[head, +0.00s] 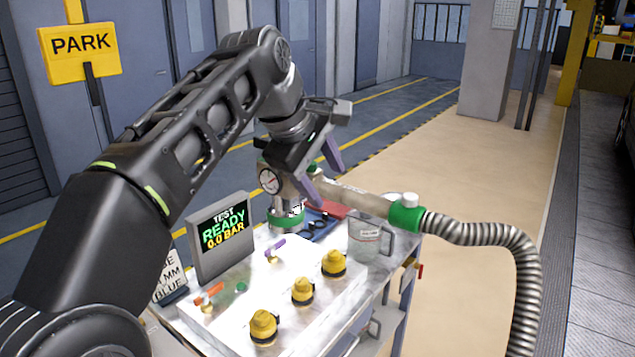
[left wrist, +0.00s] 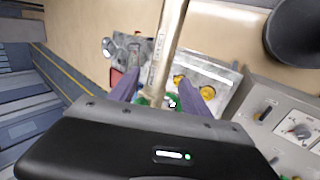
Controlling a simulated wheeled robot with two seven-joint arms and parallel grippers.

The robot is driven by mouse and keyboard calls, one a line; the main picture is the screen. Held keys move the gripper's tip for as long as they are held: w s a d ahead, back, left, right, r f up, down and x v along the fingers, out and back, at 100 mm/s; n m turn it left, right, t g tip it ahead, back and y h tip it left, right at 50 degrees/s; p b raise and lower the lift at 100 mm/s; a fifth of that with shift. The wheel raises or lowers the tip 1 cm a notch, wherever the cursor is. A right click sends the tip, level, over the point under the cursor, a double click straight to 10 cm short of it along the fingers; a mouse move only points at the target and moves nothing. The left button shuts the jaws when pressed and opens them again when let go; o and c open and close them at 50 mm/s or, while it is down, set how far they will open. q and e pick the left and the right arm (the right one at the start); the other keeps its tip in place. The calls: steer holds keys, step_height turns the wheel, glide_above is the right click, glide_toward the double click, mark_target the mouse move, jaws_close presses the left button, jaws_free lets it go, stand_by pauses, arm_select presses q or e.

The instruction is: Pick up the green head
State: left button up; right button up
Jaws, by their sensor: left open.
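The green head is a metal body with a dial gauge and a green collar (head: 286,218) at its foot, standing upright over the back of the cart. A pale pipe (head: 357,199) runs right from it to a green coupling (head: 407,214) and a ribbed hose. My left gripper (head: 328,183) is open, with its purple fingers pointing down around the pipe close to the head. In the left wrist view the pipe (left wrist: 166,55) passes between the spread fingers, and some green shows (left wrist: 172,102) just beyond the palm. I cannot tell if the fingers touch it. My right gripper is not in view.
The cart top (head: 240,322) holds several yellow caps (head: 302,291), a clear jug (head: 367,238) and a test screen (head: 221,236). The ribbed hose (head: 490,233) hangs off the cart's right side. A yellow PARK sign (head: 80,52) stands at left. The floor beyond is clear.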

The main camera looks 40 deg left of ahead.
mark_target(329, 186)
arm_select(q)
steer(key=shift+w, duration=0.1)
steer(key=shift+s, duration=0.25)
steer(key=shift+x, duration=1.4)
steer(key=shift+w+f+p, duration=0.4)
steer(key=shift+w, duration=0.05)
steer(key=p+x, duration=0.1)
steer(key=x, duration=0.3)
steer(key=shift+c, duration=0.2)
